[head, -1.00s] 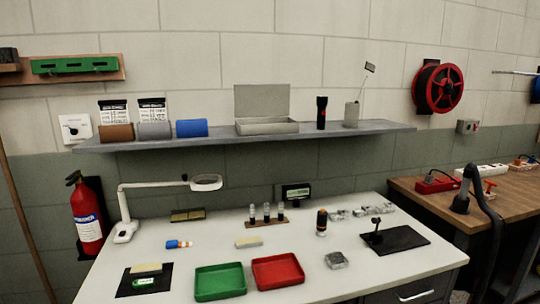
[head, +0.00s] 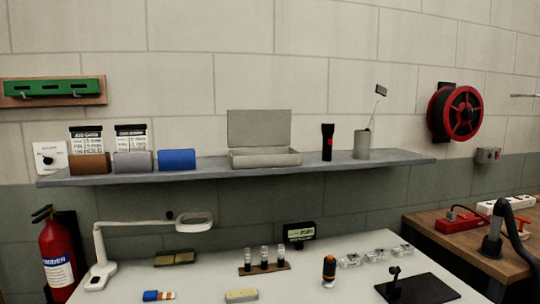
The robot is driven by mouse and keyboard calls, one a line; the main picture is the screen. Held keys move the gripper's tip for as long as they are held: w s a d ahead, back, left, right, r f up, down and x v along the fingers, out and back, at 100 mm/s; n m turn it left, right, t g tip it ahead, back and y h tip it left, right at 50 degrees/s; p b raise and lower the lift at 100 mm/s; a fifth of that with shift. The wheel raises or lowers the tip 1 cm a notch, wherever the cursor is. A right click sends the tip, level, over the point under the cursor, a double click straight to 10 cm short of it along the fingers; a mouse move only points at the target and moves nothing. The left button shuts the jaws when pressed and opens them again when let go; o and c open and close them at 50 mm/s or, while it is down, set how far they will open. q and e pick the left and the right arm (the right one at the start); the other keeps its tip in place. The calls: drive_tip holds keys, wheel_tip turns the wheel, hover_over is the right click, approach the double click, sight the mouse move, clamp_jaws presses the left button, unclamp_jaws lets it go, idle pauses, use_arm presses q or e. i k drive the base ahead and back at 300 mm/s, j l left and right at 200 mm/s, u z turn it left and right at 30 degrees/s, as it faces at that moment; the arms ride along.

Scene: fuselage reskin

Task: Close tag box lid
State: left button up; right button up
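The tag box, a grey box (head: 266,158) with a raised lid (head: 259,128), sits near the middle of the wall shelf. Its lid stands open, nearly upright at the back edge, against the wall side. What is inside the box cannot be seen. Neither of my grippers is in the head view.
The shelf (head: 215,172) also holds brown, grey and blue rolls (head: 176,159) to the left. A black flashlight (head: 327,142) and a cup with a thin tool (head: 362,143) stand to the right. A lamp (head: 150,228) rises from the white table (head: 210,285) below.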

sight(256, 127)
drive_tip(key=i+j, duration=0.1)
drive_tip(key=i, duration=0.25)
drive_tip(key=i+j, duration=0.15)
drive_tip(key=i, duration=0.15)
drive_tip(key=l+z, duration=0.3)
drive_tip(key=i+l+z, duration=0.25)
drive_tip(key=l+z, duration=0.3)
drive_tip(key=l, duration=0.15)
